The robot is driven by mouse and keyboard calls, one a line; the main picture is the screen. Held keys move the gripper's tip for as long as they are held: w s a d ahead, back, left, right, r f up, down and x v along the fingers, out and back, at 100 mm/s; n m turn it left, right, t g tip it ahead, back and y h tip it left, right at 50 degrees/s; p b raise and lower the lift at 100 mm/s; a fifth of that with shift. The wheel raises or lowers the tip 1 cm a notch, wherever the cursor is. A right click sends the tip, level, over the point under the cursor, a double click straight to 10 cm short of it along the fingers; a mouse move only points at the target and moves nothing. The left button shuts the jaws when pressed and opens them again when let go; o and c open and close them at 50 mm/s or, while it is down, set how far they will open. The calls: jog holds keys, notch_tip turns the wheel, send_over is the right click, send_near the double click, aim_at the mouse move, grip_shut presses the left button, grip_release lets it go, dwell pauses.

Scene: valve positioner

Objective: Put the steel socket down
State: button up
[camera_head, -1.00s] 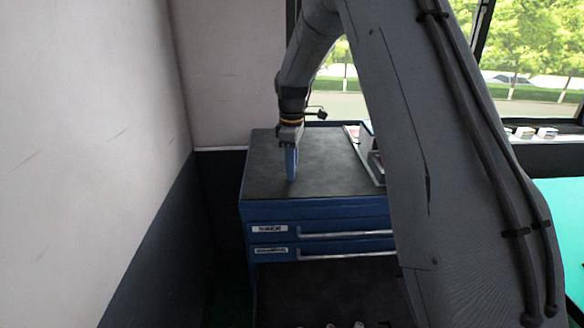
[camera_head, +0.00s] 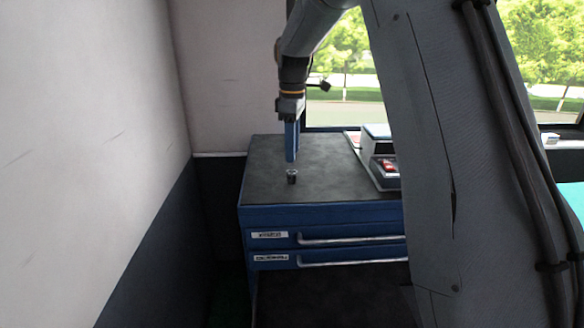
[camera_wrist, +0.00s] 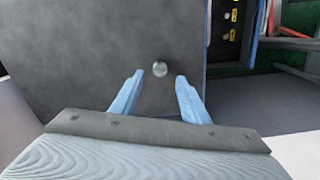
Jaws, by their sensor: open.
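The steel socket (camera_head: 292,177) stands upright on the dark top of the blue drawer cabinet (camera_head: 322,214). It also shows in the wrist view (camera_wrist: 160,69) as a small round metal piece, beyond the fingertips and between their lines. My gripper (camera_head: 291,158) is above the socket in the head view, apart from it with a small gap. In the wrist view my gripper (camera_wrist: 159,76) has its two blue fingers spread wide with nothing between them.
A grey device with red parts (camera_head: 386,165) stands at the right of the cabinet top, partly hidden by my arm. The wall (camera_head: 90,120) is at the left. The cabinet top around the socket is clear. Windows are behind.

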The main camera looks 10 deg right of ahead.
jog(key=s+f+m, duration=0.4)
jog(key=s, duration=0.6)
jog(key=s+f+m, duration=0.4)
jog(key=s, duration=0.6)
jog(key=s+f+m+t, duration=0.1)
jog(key=s+f+m, duration=0.3)
jog(key=s, duration=0.7)
jog(key=shift+a+f+m+b, duration=0.15)
jog(key=shift+f+m+b, duration=0.05)
jog(key=shift+m+b, duration=0.2)
jog(key=shift+s, duration=0.1)
